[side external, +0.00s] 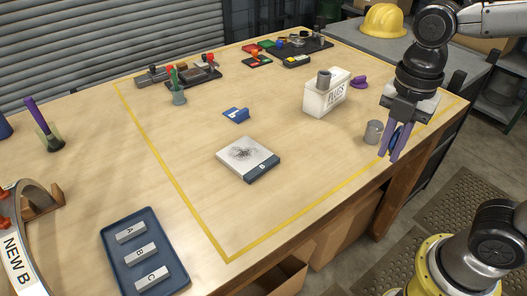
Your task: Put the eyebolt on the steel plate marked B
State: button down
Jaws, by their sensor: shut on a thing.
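My gripper (389,156) is at the right, near the table's right edge, its purple fingers pointing down. It is shut on a blue, partly hidden thing (396,138) that looks like the eyebolt's ring. The fingers cover most of it, and I cannot tell whether it touches the table. A grey bar marked B (140,253) lies between bars A (131,233) and C (152,279) in a dark blue tray (115,258) at the lower left. A square light block (262,152) near the middle also bears a B on its dark front side, with a dark tangle on top.
A grey cylinder (373,132) stands just left of my gripper. A white PLUGS box (322,101) and a purple thing (358,82) stand behind. The table's front middle is clear.

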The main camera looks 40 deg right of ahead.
jog(key=w+a+r+m, duration=0.2)
jog(key=w+a+r, duration=0.15)
jog(key=w, duration=0.45)
send_over(242, 159)
jog(key=f, duration=1.1)
jog(key=shift+s+d, duration=0.2)
jog(key=shift+s, duration=0.2)
jog(key=shift+w+a+f, duration=0.1)
jog(key=shift+w+f, duration=0.15)
jog(key=shift+f, duration=0.15)
jog(key=shift+w+a+f, duration=0.1)
jog(key=shift+w+f, duration=0.05)
jog(key=shift+f, duration=0.8)
jog(key=shift+w+f, duration=0.1)
jog(key=shift+f, duration=0.8)
jog(key=shift+f, duration=0.1)
jog(key=c, duration=0.9)
grip_release()
jog(key=shift+f, duration=0.1)
